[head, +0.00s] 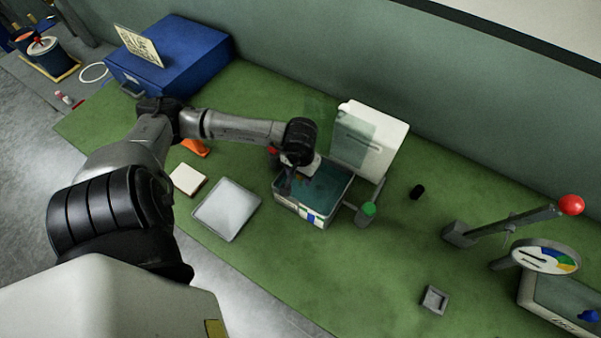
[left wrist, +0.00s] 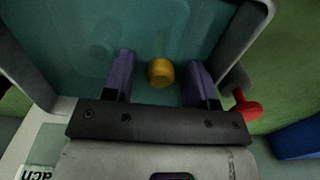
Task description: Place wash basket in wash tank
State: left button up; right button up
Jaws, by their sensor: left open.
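The wash tank (head: 293,208) is an open box with a teal inside and a raised white lid (head: 372,140) at its back. My left gripper (head: 287,186) is over the left part of the tank. In the left wrist view, my left gripper (left wrist: 160,82) has its two fingers wide apart over the teal inside of the tank (left wrist: 60,45). A small yellow round piece (left wrist: 160,73) shows between the fingers, apart from both. I cannot tell whether it belongs to the wash basket. No basket shape is clear in either view. My right gripper is not in view.
A green-topped knob (head: 367,210) stands at the tank's right side, a red knob (left wrist: 246,110) at another side. A grey tray (head: 227,209) and a white block (head: 188,179) lie to the left. A lever with a red ball (head: 570,205) and a gauge (head: 545,257) stand right.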

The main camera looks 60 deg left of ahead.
pick_arm(q)
notch_tip(320, 180, up, 11)
jog(key=shift+r, duration=0.2)
dwell(0.3)
